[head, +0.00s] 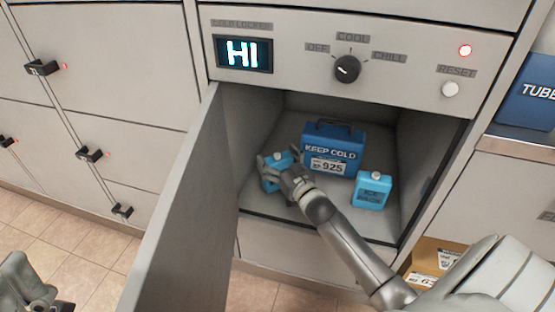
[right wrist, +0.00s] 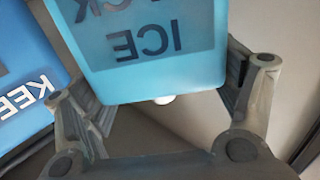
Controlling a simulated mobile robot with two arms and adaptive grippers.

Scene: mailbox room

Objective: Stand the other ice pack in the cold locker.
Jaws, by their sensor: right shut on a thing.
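My right gripper (head: 279,168) reaches into the open cold locker (head: 262,218) and is shut on a light blue ice pack (head: 270,184), left of the blue KEEP COLD box. In the right wrist view this ice pack (right wrist: 150,70) sits between the two fingers, its lettering upside down. It looks roughly upright; I cannot tell whether it touches the locker floor. The other ice pack (head: 373,190) stands upright right of the box. My left gripper (head: 35,290) is partly in view at the bottom left, outside the locker; its fingers are unclear.
The KEEP COLD box (head: 333,147), labelled 925, stands in the middle of the locker. The locker door (head: 185,215) hangs open on the left. Above are a display (head: 244,53) reading HI, a dial (head: 346,69) and a reset button (head: 450,89). A cardboard box (head: 428,260) lies lower right.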

